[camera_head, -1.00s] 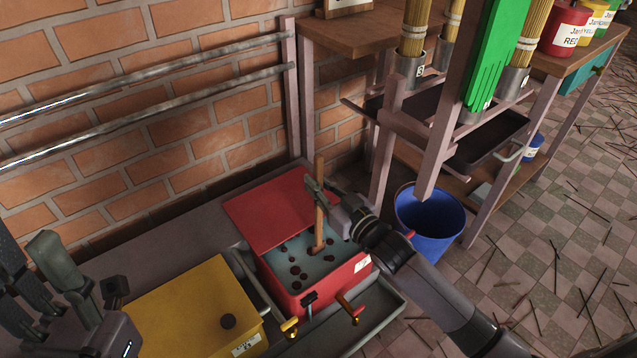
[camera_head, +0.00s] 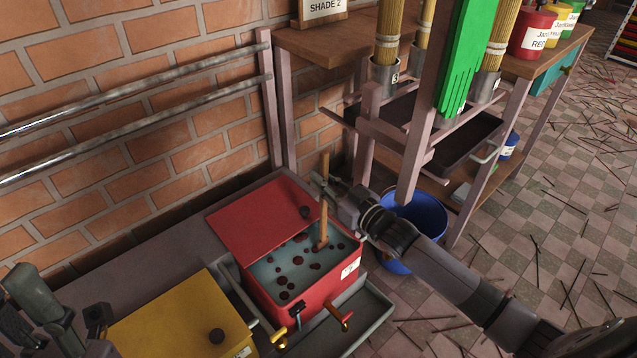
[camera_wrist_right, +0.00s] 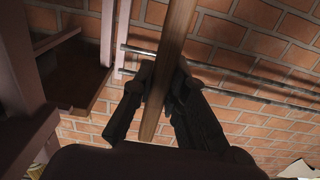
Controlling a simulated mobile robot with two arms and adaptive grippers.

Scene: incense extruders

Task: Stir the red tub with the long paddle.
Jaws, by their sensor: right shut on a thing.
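The red tub (camera_head: 319,288) stands at the lower middle of the head view, its red lid (camera_head: 250,218) covering the back left part. The open part shows grey-blue liquid with several dark round lumps. The long wooden paddle (camera_head: 324,205) stands nearly upright in the liquid near the tub's right side; its lower end is in or at the liquid. My right gripper (camera_head: 322,188) is shut on the paddle's shaft above the tub, and the shaft (camera_wrist_right: 167,65) runs between its fingers (camera_wrist_right: 160,95) in the wrist view. My left gripper (camera_head: 40,300) is at the lower left edge, partly cut off.
A yellow tub (camera_head: 175,318) with a closed lid stands left of the red one. Brass taps (camera_head: 343,318) stick out in front above a grey tray (camera_head: 368,312). A blue bucket (camera_head: 425,212) and a wooden rack (camera_head: 415,150) stand close by on the right.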

